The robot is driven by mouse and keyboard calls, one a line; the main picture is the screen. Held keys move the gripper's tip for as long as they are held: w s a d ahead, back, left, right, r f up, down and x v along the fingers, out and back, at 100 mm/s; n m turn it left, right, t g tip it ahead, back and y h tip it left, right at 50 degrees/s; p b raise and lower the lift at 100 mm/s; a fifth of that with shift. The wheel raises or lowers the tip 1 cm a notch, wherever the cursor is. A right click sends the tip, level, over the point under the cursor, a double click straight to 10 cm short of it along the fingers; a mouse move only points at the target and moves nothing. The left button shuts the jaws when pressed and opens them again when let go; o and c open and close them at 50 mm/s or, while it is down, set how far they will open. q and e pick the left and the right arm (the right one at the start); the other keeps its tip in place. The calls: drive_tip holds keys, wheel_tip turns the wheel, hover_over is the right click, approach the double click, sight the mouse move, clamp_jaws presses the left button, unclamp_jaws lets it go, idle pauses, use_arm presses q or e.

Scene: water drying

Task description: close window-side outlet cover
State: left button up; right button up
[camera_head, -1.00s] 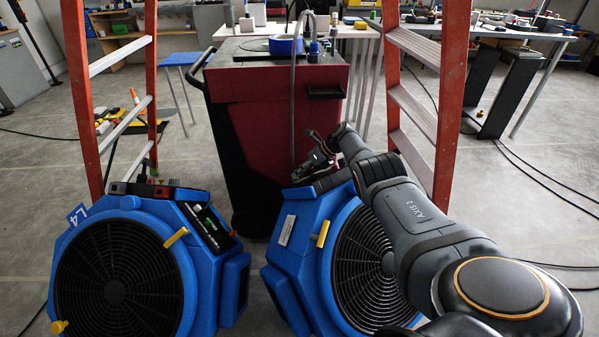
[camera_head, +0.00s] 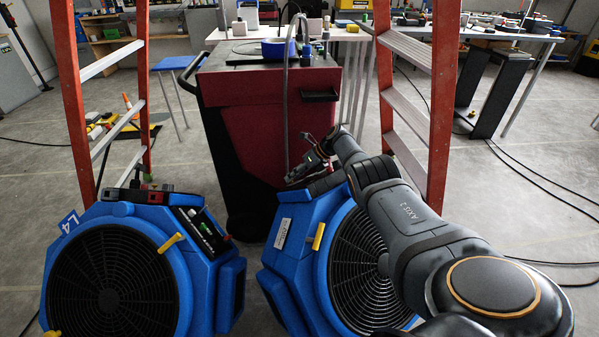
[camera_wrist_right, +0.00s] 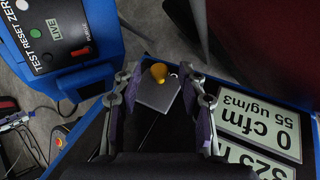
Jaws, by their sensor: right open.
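Two blue fan units stand in front of me: a left one (camera_head: 150,215) and a right one (camera_head: 290,262), each with a black round grille and a yellow lever. My right gripper (camera_head: 318,160) is at the rear top of the right unit, seen small and side-on. In the right wrist view, its fingers (camera_wrist_right: 160,78) are open, with a grey square plate (camera_wrist_right: 155,97) and a yellow knob (camera_wrist_right: 159,73) showing between them. I cannot tell whether they touch the knob, or whether this plate is the window-side outlet cover. My left gripper is out of view.
A red cart (camera_head: 265,120) stands behind the fans, between two orange ladder sides (camera_head: 68,90). Cables lie on the floor at right.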

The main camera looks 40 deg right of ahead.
drive_tip(key=shift+s+d+r, duration=0.2)
drive_tip(key=shift+d+r, duration=0.15)
drive_tip(key=shift+d, duration=0.15)
drive_tip(key=v, duration=1)
drive_tip(key=shift+s+r, duration=0.25)
drive_tip(key=shift+r, duration=0.1)
